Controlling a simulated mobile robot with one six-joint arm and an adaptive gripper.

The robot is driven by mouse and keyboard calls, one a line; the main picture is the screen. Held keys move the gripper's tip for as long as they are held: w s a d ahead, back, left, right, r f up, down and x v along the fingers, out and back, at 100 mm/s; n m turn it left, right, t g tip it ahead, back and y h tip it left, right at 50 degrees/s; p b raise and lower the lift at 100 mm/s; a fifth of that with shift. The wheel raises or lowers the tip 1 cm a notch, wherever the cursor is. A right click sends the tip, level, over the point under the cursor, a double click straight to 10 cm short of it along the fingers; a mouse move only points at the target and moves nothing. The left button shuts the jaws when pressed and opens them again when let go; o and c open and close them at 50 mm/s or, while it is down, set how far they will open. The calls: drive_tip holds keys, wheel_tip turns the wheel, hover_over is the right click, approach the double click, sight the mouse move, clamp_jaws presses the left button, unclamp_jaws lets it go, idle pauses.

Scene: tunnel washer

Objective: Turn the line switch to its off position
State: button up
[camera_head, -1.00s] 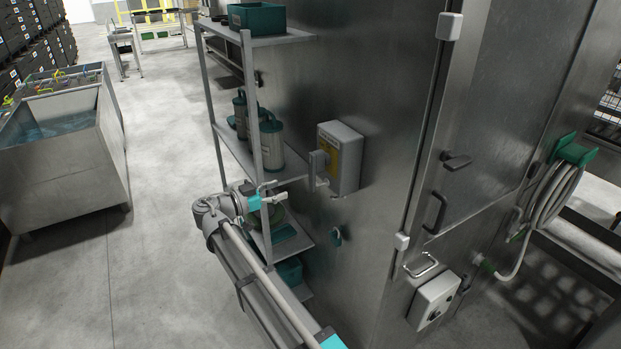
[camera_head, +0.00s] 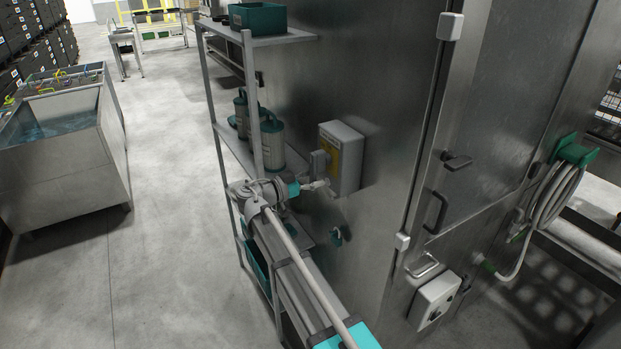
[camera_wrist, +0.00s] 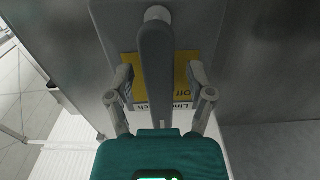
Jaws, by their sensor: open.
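The line switch is a grey box (camera_head: 351,150) on the steel wall, with a yellow plate on its front. Its grey lever handle (camera_head: 319,162) stands out from the front. In the wrist view the handle (camera_wrist: 154,75) runs from a round pivot at the top down toward my gripper's palm. My gripper (camera_wrist: 160,80) is open, with one finger on each side of the handle and gaps visible. In the head view my gripper (camera_head: 322,186) is at the handle's lower end, which it hides.
A shelf rack (camera_head: 238,150) with canisters (camera_head: 271,143) and a teal bin (camera_head: 257,18) stands close to my arm on the left. A smaller control box (camera_head: 434,300), door handles and a coiled hose (camera_head: 552,200) are to the right.

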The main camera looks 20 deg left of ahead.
clamp_jaws()
idle(0.3)
drive_tip(key=shift+d, duration=0.1)
